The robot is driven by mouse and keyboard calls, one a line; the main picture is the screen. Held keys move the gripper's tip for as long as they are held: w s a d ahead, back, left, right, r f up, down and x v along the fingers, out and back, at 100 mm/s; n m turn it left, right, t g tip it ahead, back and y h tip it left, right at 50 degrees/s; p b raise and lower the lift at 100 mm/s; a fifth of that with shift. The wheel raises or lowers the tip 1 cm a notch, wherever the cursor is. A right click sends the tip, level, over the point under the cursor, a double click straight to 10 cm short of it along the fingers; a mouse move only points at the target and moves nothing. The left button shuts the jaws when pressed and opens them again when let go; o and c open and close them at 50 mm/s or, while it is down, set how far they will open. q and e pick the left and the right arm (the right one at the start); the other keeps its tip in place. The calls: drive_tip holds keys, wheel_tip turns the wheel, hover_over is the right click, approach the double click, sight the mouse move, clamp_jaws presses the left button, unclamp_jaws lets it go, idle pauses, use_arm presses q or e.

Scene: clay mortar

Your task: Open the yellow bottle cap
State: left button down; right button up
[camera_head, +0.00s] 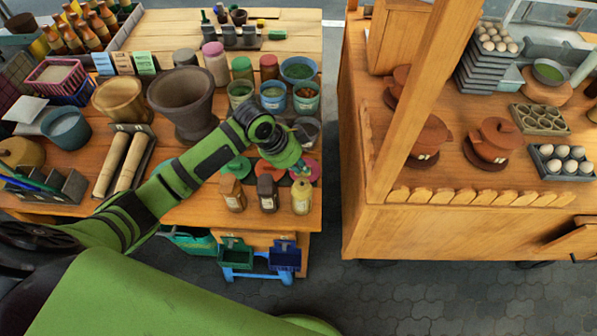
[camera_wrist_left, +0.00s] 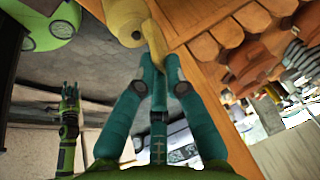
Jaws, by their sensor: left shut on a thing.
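The pale yellow bottle (camera_head: 302,200) stands at the front right corner of the wooden stall table. In the left wrist view, the bottle's pale cylinder (camera_wrist_left: 124,18) shows at the top, with a round end toward the camera. My left gripper (camera_head: 303,172) is just above the bottle. In the left wrist view, its teal fingers (camera_wrist_left: 157,80) close on a narrow yellowish piece, which looks like the yellow cap (camera_wrist_left: 153,42). Whether this cap touches the bottle is unclear. My right gripper (camera_wrist_left: 70,92) shows small at the left of that view; its jaw opening is too small to judge.
A brown bottle (camera_head: 232,194) and a dark bottle (camera_head: 267,194) stand left of the yellow one. Colored discs (camera_head: 270,168) and paint pots (camera_head: 306,97) lie behind. A large mortar (camera_head: 184,98) stands further left. A paved gap (camera_head: 331,130) separates the second wooden stall (camera_head: 450,225).

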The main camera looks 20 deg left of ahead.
use_arm(q)
drive_tip(key=shift+w+a+g, duration=0.15)
drive_tip(key=shift+w+g, duration=0.55)
drive_tip(key=shift+g, duration=0.1)
drive_tip(key=shift+w+a+f+n+g+h+b, duration=0.15)
drive_tip(key=shift+w+n+g+h+b, duration=0.45)
drive_tip(key=shift+g+b, duration=0.65)
drive_tip(key=shift+w, duration=0.1)
drive_tip(key=c, duration=1.5)
unclamp_jaws()
drive_tip(key=shift+o, duration=1.1)
drive_tip(key=shift+w, duration=0.1)
